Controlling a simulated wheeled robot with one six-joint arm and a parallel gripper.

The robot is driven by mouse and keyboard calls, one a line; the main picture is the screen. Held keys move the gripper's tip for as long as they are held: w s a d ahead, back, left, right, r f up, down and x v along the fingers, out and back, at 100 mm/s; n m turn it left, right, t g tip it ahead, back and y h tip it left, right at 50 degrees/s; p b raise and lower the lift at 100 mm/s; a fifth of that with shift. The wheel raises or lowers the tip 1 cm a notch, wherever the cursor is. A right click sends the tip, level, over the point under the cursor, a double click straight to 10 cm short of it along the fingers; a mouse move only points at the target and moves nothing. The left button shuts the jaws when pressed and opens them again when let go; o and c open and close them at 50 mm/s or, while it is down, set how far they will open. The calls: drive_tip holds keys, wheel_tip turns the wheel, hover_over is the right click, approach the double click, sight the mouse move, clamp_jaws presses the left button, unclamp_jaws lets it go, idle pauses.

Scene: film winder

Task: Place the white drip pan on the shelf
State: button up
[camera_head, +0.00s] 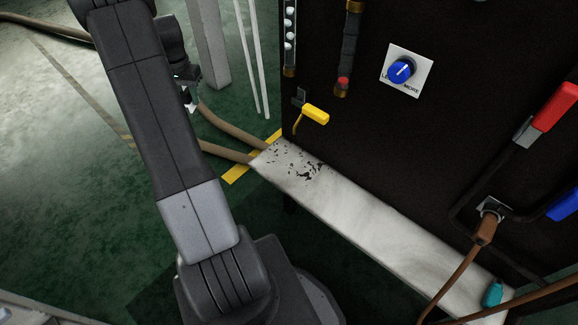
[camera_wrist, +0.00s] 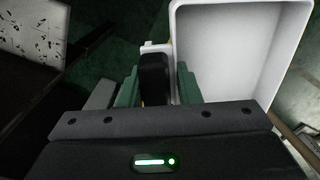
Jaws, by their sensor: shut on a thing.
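The white drip pan (camera_wrist: 238,55) fills the upper right of the wrist view; it is a white, walled tray and looks empty inside. My gripper (camera_wrist: 157,82) is shut on the pan's black grip, with a green finger on each side of it. In the head view my arm hides nearly all of the gripper and the pan. The shelf (camera_head: 365,222) is a long pale ledge along the foot of the dark machine, with black flecks at its far end. Its flecked end also shows in the wrist view's upper left (camera_wrist: 32,30), apart from the pan.
The dark machine front (camera_head: 390,130) rises behind the shelf, with a yellow-handled valve (camera_head: 314,114), a blue knob (camera_head: 402,71) and a red handle (camera_head: 556,106). A teal object (camera_head: 492,294) and a brown cable (camera_head: 461,270) are at the shelf's near end. Brown hoses (camera_head: 222,134) cross the floor.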

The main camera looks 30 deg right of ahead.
drive_tip(key=s+f+m, duration=0.3)
drive_tip(key=s+m, duration=0.5)
drive_tip(key=s, duration=0.3)
drive_tip(key=s+a+f+m+p, duration=0.1)
drive_tip(key=s+f+m, duration=0.2)
drive_tip(key=s+m, duration=0.65)
drive_tip(key=s+f+m, duration=0.3)
drive_tip(key=s+m, duration=0.3)
drive_tip(key=s, duration=0.6)
drive_tip(key=shift+m, duration=0.25)
drive_tip(key=w+d, duration=0.2)
drive_tip(key=d, duration=0.4)
drive_tip(key=w+d+f+p, duration=0.1)
drive_tip(key=w+d, duration=0.1)
drive_tip(key=d, duration=0.4)
drive_tip(key=w+d+f+p, duration=0.1)
drive_tip(key=w+d, duration=0.2)
drive_tip(key=d, duration=0.3)
wheel_tip(320, 180, down, 4)
drive_tip(key=shift+s+f, duration=0.1)
drive_tip(key=shift+d+f, duration=0.2)
drive_tip(key=shift+f, duration=0.05)
